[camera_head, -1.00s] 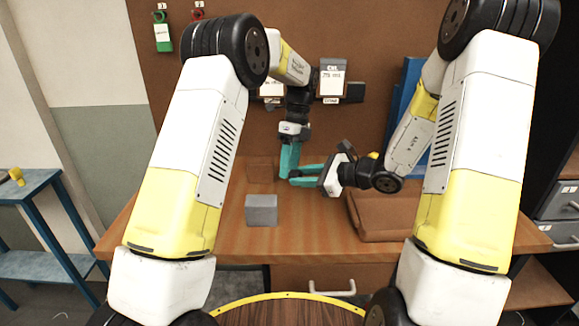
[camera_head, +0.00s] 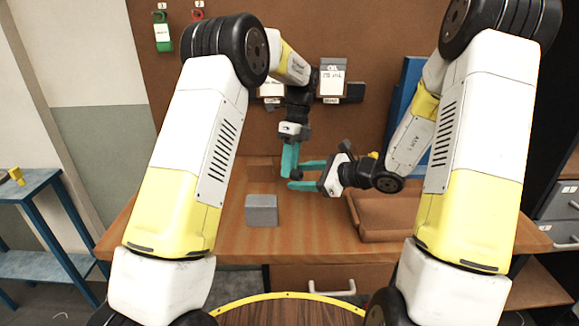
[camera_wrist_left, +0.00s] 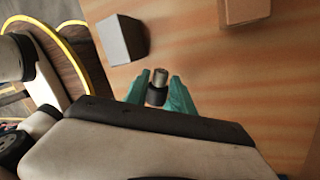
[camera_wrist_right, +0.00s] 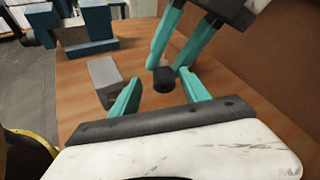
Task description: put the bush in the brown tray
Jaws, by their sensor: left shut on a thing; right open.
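The bush (camera_wrist_left: 157,88) is a small cylinder, dark at one end and grey metal at the other. My left gripper (camera_head: 288,172) is shut on it, above the table, with a fingertip on each side in the left wrist view. In the right wrist view the bush's dark part (camera_wrist_right: 163,79) shows below the left fingertips. My right gripper (camera_head: 297,174) is open, its fingers around the bush with gaps on both sides. In the head view the fingers hide the bush. The brown tray (camera_head: 395,236) lies on the table at right, partly behind my right arm.
A grey block (camera_head: 261,210) stands on the wooden table left of the tray. A brown block (camera_head: 262,170) stands farther back, near the brown back panel. A blue upright piece (camera_head: 410,90) is behind the right arm.

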